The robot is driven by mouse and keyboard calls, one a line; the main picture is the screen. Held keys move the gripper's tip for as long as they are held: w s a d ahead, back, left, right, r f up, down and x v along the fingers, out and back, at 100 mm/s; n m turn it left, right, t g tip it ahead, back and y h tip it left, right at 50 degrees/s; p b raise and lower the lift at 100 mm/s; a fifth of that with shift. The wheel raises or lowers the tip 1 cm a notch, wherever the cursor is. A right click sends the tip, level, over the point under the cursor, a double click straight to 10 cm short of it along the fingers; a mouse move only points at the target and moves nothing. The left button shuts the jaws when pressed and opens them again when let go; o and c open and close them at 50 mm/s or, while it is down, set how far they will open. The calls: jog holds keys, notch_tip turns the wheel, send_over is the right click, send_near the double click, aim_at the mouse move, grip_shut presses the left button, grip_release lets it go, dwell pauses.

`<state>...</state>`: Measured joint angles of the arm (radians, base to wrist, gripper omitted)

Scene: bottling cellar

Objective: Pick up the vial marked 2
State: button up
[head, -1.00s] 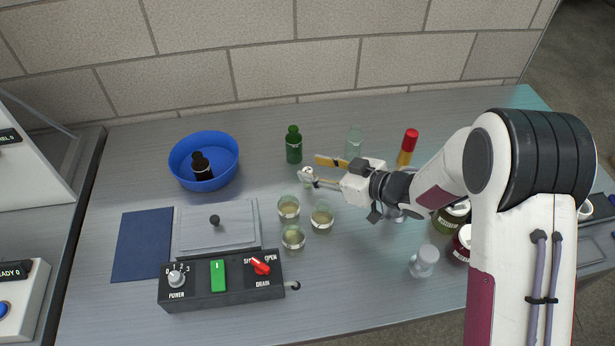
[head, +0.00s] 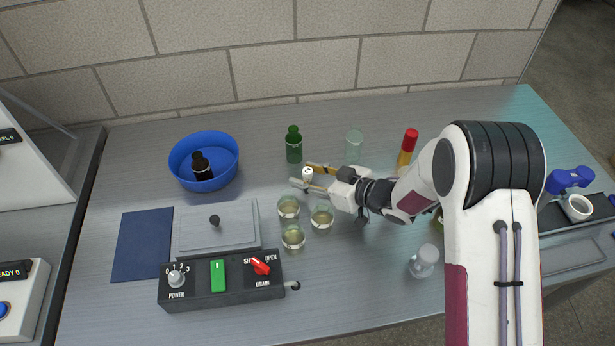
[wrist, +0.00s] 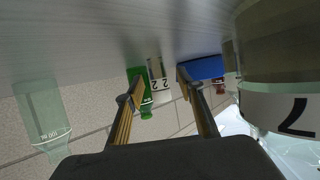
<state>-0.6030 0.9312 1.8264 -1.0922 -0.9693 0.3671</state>
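The small vial marked 2 (wrist: 160,82) stands between my fingertips in the wrist view, with a gap on each side of it. In the head view the vial's white cap (head: 307,171) shows between the fingers; its lower part is partly hidden. My gripper (head: 305,175) is open around the vial and low over the table, pointing left. My gripper's two fingers (wrist: 160,92) also show apart in the wrist view.
Glasses of pale liquid (head: 289,208) stand just in front of my gripper. A green bottle (head: 293,145) and an empty clear bottle (head: 354,143) stand behind it. A blue bowl (head: 204,139) holds a dark bottle (head: 201,165). A control box (head: 222,280) is at front left.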

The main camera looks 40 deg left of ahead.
aim_at(308, 171)
dwell(0.4)
grip_shut()
jog(key=shift+r, duration=0.15)
jog(key=shift+r, duration=4.85)
